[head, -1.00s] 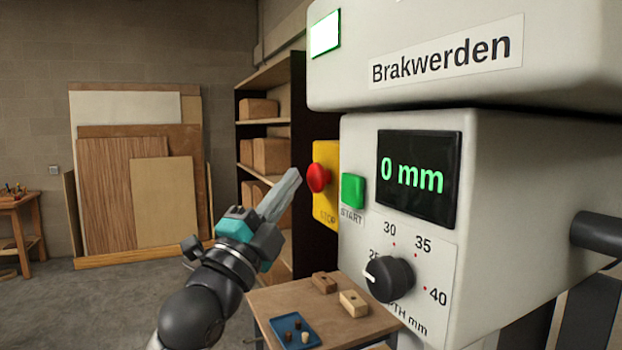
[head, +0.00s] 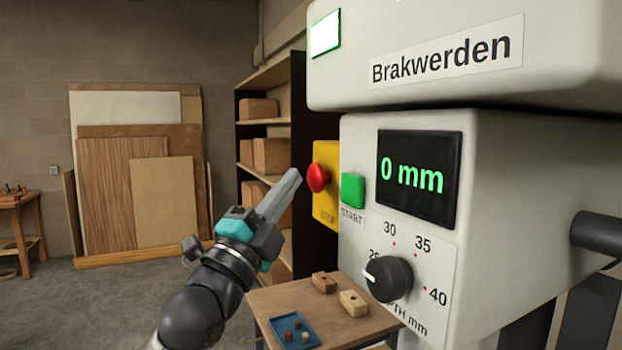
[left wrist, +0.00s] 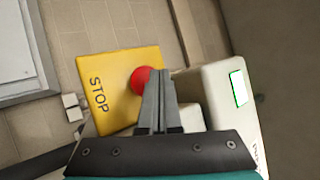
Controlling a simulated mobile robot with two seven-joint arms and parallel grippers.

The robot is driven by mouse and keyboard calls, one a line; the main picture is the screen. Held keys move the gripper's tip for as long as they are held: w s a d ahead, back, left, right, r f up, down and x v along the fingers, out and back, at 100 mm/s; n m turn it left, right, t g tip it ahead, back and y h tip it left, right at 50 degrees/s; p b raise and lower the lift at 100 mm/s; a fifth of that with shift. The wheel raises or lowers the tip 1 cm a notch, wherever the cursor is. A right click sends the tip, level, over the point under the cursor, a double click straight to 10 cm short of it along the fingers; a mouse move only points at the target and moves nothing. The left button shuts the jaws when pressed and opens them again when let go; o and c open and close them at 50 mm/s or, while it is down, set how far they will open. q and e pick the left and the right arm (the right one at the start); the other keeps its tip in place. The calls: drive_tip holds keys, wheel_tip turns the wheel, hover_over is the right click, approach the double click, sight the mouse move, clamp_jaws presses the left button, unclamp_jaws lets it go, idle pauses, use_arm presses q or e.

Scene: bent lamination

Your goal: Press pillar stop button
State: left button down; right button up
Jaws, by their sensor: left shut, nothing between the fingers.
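The red stop button (head: 318,178) sits on a yellow plate (head: 327,212) marked STOP, on the left side of the grey machine. It also shows in the left wrist view (left wrist: 144,79), partly hidden behind my fingers. My left gripper (head: 296,173) is shut and empty. Its tips are just left of the button in the head view and appear apart from it; in the left wrist view (left wrist: 158,74) they overlap the button's right side. The exact gap in depth cannot be told. My right gripper is not in view.
A green START button (head: 353,190) is close to the right of the stop button. The machine has a display (head: 418,178) reading 0 mm and a black dial (head: 389,278). A low table (head: 290,295) holds a blue tray (head: 284,341) and wooden blocks.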

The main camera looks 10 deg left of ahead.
use_arm(q)
drive_tip(key=shift+d, duration=0.1)
drive_tip(key=shift+w+d, duration=0.25)
drive_tip(key=shift+d, duration=0.05)
drive_tip(key=shift+w+d+p, duration=0.3)
drive_tip(key=shift+d+p, duration=0.05)
drive_tip(key=shift+d, duration=0.1)
idle(1.0)
drive_tip(key=shift+a, duration=0.1)
drive_tip(key=shift+s+a, duration=0.55)
drive_tip(key=shift+a, duration=0.15)
drive_tip(key=s+a, duration=0.2)
drive_tip(key=a, duration=0.2)
drive_tip(key=shift+s+a, duration=0.1)
drive_tip(key=shift+s, duration=0.3)
idle(0.5)
